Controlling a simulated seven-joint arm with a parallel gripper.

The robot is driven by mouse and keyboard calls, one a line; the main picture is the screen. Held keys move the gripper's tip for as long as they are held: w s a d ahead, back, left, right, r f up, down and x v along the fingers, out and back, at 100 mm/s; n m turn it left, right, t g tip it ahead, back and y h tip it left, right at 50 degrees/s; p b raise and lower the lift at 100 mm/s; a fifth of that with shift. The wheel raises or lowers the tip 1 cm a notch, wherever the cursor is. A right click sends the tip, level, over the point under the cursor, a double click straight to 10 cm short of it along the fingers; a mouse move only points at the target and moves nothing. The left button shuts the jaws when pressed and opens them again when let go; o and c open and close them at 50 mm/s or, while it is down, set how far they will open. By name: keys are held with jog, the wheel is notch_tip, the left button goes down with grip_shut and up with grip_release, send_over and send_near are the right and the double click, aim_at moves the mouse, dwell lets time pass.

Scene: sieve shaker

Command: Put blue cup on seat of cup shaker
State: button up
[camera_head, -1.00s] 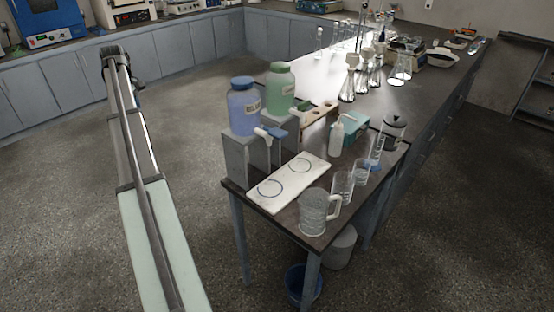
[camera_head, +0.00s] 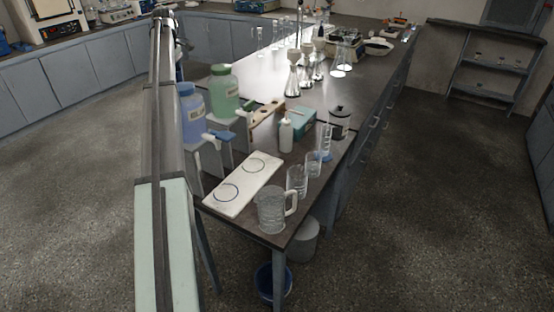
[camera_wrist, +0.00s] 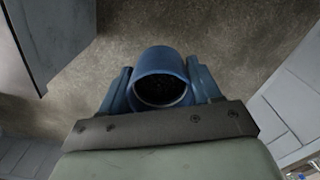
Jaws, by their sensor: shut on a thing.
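In the wrist view my gripper (camera_wrist: 161,92) is shut on a blue cup (camera_wrist: 162,62). The cup sits between the two blue fingers, its round open mouth facing the camera, dark inside. Bare speckled floor shows beyond it. In the head view my arm stretches up the left side, and the gripper and cup are not clearly visible at its far end. I cannot make out a cup shaker with a seat in either view.
Two bins stand below. A shelf (camera_head: 483,68) is at right.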

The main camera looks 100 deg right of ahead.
jog(key=s+a+r+m, duration=0.1)
jog(key=s, duration=1.2)
jog(key=s+a+r+m, duration=0.1)
jog(key=s+a, duration=0.1)
jog(key=s, duration=1.1)
jog(key=m, duration=0.7)
send_over(282, 184)
notch_tip(282, 184, down, 12)
jog(key=shift+m, duration=0.3)
notch_tip(282, 184, down, 18)
jog(key=shift+r, duration=0.1)
jog(key=o, duration=1.1)
